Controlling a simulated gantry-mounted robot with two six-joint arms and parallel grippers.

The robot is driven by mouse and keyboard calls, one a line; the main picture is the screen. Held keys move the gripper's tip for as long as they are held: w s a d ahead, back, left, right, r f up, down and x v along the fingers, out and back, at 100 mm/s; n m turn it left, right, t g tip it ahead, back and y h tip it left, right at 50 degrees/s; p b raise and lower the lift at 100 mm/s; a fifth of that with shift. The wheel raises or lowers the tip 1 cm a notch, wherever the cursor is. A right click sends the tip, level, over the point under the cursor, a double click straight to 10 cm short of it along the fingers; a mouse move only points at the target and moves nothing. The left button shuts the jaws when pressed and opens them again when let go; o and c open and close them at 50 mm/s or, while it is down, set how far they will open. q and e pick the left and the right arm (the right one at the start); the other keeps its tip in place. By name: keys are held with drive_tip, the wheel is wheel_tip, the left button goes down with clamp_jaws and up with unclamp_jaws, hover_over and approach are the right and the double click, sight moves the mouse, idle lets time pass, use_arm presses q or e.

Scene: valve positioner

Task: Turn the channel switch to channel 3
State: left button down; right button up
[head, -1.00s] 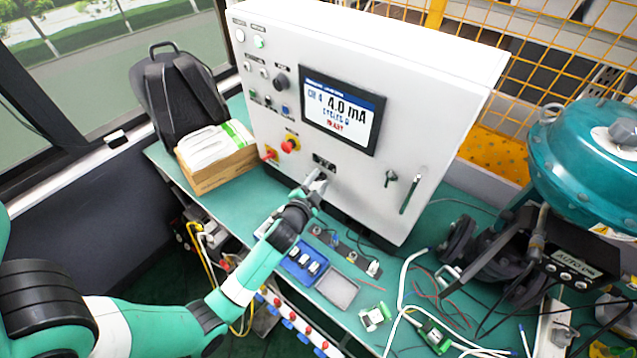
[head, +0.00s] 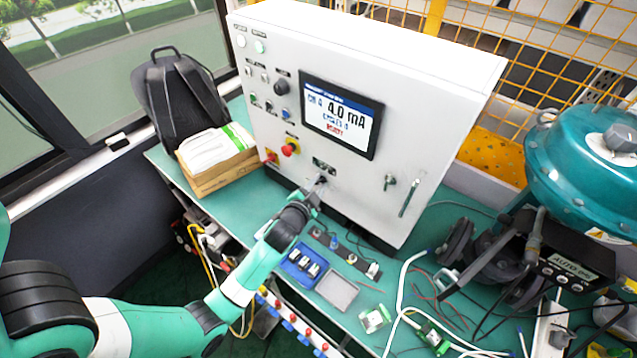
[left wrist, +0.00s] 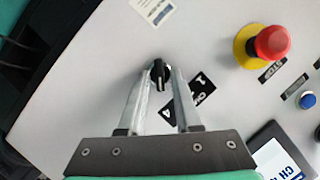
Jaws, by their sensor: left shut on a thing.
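The channel switch is a small black rotary knob (left wrist: 159,74) with a light pointer line, on the front of the white control cabinet (head: 405,90). My left gripper (left wrist: 161,76) is shut on the knob, one finger on each side, in the left wrist view. In the head view the left gripper (head: 320,184) reaches the lower panel and largely hides the knob. A black label plate (left wrist: 190,98) lies beside the knob, partly covered by a finger. The cabinet screen (head: 341,115) shows "4.0 mA" and what looks like channel 4. My right gripper is not in view.
A red emergency stop (left wrist: 271,43) on a yellow base and a blue button (left wrist: 306,100) are near the knob. A green bench (head: 430,270) holds a blue tray (head: 302,264), cables and small parts. A teal valve actuator (head: 590,150) stands at the right.

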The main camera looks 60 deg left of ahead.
use_arm(q)
drive_tip(key=n+p, duration=0.1)
drive_tip(key=n+h+p, duration=0.1)
drive_tip(key=p, duration=0.1)
drive_tip(key=shift+a+r, duration=0.1)
drive_tip(key=shift+r, duration=0.2)
drive_tip(key=shift+s+f+n+h+p, duration=0.1)
drive_tip(key=shift+f+n+h+p, duration=0.05)
drive_tip(key=shift+n+h+p, duration=0.55)
drive_tip(key=shift+t, duration=0.3)
drive_tip(key=c, duration=0.9)
unclamp_jaws()
drive_tip(key=p+v, duration=0.2)
drive_tip(key=v, duration=0.9)
drive_tip(key=shift+s, duration=0.2)
